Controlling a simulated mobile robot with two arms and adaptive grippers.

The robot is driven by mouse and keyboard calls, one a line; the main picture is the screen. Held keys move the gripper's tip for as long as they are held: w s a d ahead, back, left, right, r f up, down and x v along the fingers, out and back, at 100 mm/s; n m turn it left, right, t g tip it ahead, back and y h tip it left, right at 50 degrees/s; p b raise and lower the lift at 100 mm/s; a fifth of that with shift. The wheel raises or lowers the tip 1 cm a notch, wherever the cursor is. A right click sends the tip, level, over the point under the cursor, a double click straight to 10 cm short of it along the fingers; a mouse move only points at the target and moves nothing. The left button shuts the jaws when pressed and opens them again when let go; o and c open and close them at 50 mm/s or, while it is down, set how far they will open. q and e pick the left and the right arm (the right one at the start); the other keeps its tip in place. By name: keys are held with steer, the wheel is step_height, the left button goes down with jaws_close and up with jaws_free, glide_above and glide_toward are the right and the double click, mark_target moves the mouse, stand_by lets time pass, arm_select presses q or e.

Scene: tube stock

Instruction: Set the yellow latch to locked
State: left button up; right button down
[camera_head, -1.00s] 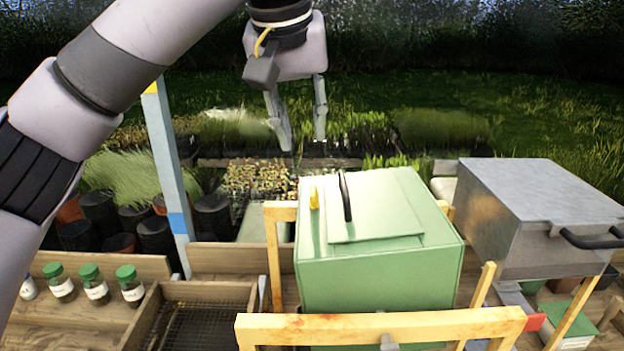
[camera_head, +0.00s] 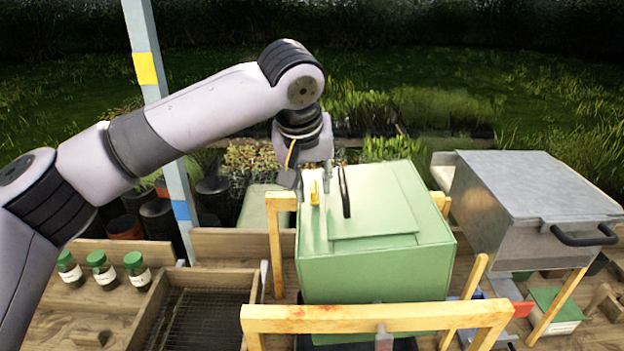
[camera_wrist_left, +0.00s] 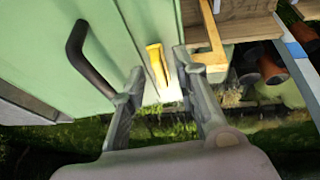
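The yellow latch (camera_head: 314,192) stands on the left part of the top of the green box (camera_head: 375,275), beside a black handle (camera_head: 346,192). My left gripper (camera_wrist_left: 158,78) is open, with a finger on either side of the yellow latch (camera_wrist_left: 156,64) in the left wrist view. A gap shows between the latch and each finger, so it is not gripped. In the head view the gripper comes down at the far left of the box top. My right gripper is not in view. I see no marking that tells the latch's locked position.
A wooden frame (camera_head: 375,318) surrounds the green box. A grey metal box (camera_head: 530,185) with a black handle stands at the right. Green-capped jars (camera_head: 103,270) and a mesh tray (camera_head: 205,322) are at the left. A blue-grey post (camera_head: 160,120) rises behind my left arm.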

arm_select(q)
jaws_close()
stand_by(0.3)
steer(key=shift+m, duration=0.4)
steer(key=m+h, duration=0.1)
steer(key=m, duration=0.2)
steer(key=m+h, duration=0.1)
steer(key=m, duration=0.2)
steer(key=shift+m+g+h, duration=0.3)
steer(key=shift+g, duration=0.1)
steer(key=m, duration=0.2)
steer(key=m+g+h, duration=0.1)
steer(key=m, duration=0.2)
steer(key=shift+s+d+m+g, duration=0.1)
steer(key=shift+m+g, duration=0.2)
steer(key=m+g, duration=0.1)
steer(key=m, duration=0.4)
steer(key=shift+r+g+h, duration=0.1)
steer(key=shift+g+h, duration=0.3)
